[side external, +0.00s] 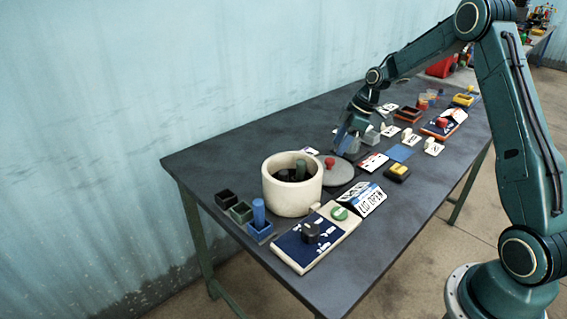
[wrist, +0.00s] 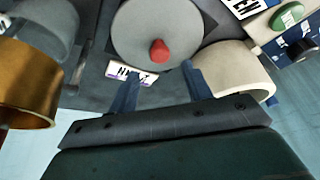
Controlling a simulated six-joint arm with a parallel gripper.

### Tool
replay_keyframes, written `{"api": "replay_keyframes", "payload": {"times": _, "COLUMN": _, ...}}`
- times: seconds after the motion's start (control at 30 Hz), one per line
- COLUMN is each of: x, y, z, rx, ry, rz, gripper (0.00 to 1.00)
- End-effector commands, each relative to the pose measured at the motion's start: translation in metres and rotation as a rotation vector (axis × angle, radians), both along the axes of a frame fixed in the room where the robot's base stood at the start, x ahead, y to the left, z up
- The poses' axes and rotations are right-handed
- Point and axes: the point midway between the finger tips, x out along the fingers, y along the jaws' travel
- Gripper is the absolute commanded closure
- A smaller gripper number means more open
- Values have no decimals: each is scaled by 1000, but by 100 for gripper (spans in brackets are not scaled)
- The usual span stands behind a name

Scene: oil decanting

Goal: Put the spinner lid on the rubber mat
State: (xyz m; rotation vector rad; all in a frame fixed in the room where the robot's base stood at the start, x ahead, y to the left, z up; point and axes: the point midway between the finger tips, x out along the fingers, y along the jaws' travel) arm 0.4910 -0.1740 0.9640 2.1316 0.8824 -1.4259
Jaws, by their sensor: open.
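The spinner lid (side external: 341,173) is a flat grey disc with a red knob (side external: 330,162), lying beside the cream spinner bowl (side external: 290,204). In the wrist view the lid (wrist: 135,27) is ahead of my fingertips, its knob (wrist: 160,51) roughly centred between them. My gripper (side external: 347,142) is open and empty, low over the table near the lid's far side. It also shows in the wrist view (wrist: 163,76). A darker flat patch (wrist: 207,24) shows around the lid; it looks like the rubber mat, but I cannot tell surely.
The open bowl holds dark cylinders. Small coloured bins (side external: 240,212) and a blue-and-cream panel (side external: 300,245) stand near it. A label plate (side external: 370,198), a yellow-black block (side external: 397,172) and a blue square (side external: 400,153) lie to the right.

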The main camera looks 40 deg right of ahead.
Motion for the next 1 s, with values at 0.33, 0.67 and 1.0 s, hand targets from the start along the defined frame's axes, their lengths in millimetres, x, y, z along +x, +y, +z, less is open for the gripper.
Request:
{"api": "replay_keyframes", "payload": {"times": 0.33, "x": -14, "y": -14, "z": 49, "rx": -1, "ry": -3, "rz": -1, "gripper": 51}}
{"api": "replay_keyframes", "payload": {"times": 0.67, "x": -18, "y": -18, "z": 62, "rx": -1, "ry": -1, "rz": 0, "gripper": 51}}
{"api": "replay_keyframes", "payload": {"times": 1.0, "x": -18, "y": -18, "z": 62, "rx": 0, "ry": 0, "rz": 0, "gripper": 51}}
